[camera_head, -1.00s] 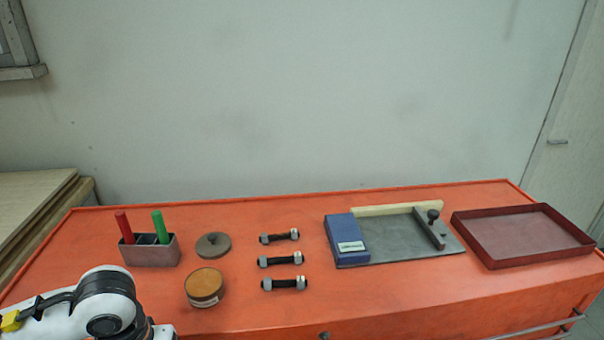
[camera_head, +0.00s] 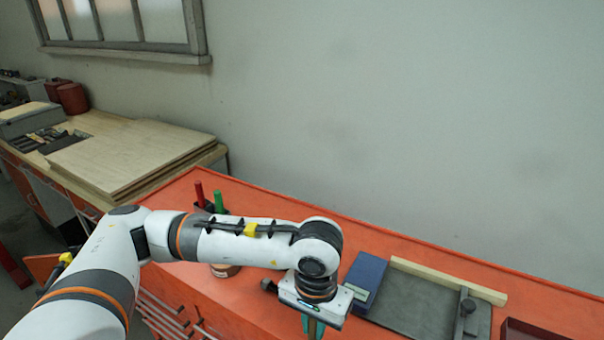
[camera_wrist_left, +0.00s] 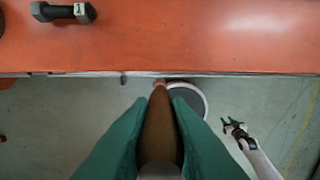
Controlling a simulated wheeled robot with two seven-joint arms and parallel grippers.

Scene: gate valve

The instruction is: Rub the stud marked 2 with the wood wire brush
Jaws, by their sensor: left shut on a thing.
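My left gripper (camera_head: 312,328) hangs over the front of the orange bench, its green fingers shut on the brown wooden handle of the wire brush. In the left wrist view the brush handle (camera_wrist_left: 160,130) lies between both fingers; its bristles cannot be made out. One dark stud with grey nuts (camera_wrist_left: 62,11) lies on the bench at the top left of that view, apart from the brush. Its white tag seems to read 1, but is small. A stud end (camera_head: 268,285) shows beside my left wrist; my arm hides the other studs. My right gripper (camera_wrist_left: 233,126) is small in the wrist view, below the bench edge.
A blue box (camera_head: 366,275) and a grey plate (camera_head: 420,312) with a clamp lie right of my left wrist. A holder with red (camera_head: 199,194) and green (camera_head: 219,201) sticks stands behind my arm. A dark red tray (camera_head: 530,330) is at the lower right.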

